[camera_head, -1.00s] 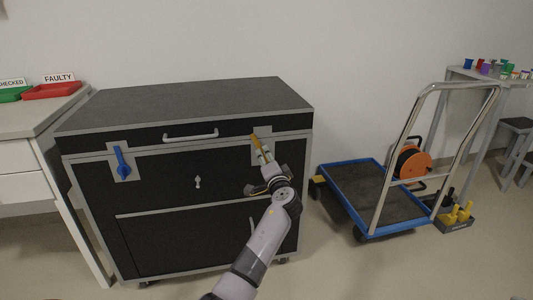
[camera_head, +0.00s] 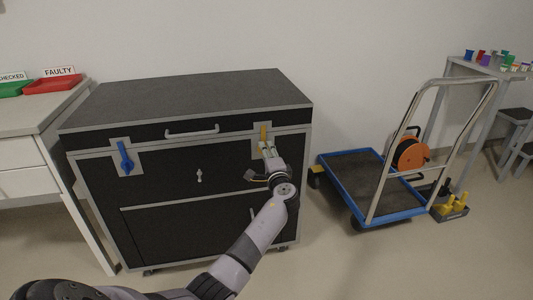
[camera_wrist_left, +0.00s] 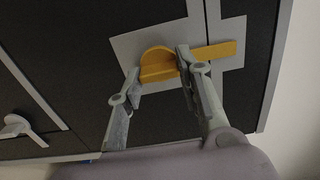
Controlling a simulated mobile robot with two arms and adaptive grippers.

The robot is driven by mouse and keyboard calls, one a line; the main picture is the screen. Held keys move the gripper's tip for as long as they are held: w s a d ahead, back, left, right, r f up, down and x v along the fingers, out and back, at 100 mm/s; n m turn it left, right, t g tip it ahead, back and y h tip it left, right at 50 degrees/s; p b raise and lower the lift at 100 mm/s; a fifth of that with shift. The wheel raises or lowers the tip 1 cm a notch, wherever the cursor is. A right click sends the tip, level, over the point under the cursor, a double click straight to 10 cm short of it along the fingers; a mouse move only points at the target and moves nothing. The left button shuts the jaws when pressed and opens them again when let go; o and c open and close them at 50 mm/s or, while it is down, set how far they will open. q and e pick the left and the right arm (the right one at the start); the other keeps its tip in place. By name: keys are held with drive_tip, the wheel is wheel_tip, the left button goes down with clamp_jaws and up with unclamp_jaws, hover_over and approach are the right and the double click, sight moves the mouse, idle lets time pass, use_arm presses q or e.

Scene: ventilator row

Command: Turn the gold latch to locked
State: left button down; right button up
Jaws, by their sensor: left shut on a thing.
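The gold latch (camera_head: 263,132) is on a grey plate at the upper right of the black case's front, its lever pointing up in the head view. In the left wrist view the latch shows a rounded gold knob (camera_wrist_left: 157,66) and a flat gold lever (camera_wrist_left: 218,50) reaching right. My left gripper (camera_head: 269,148) is at the latch, its fingers on either side of the knob and shut on it. The fingers hide part of the latch. My right gripper is not in view.
The black case (camera_head: 190,95) also carries a blue latch (camera_head: 124,158), a top handle (camera_head: 192,132) and a small T-shaped handle (camera_head: 199,176). A blue-edged trolley (camera_head: 365,180) stands to the right. A table with a red tray (camera_head: 53,85) is at left.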

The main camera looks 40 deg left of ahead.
use_arm(q)
drive_tip(key=c, duration=1.1)
unclamp_jaws()
drive_tip(key=shift+d, duration=0.15)
drive_tip(key=v, duration=1.1)
drive_tip(key=shift+s+d, duration=0.25)
drive_tip(key=shift+s, duration=0.05)
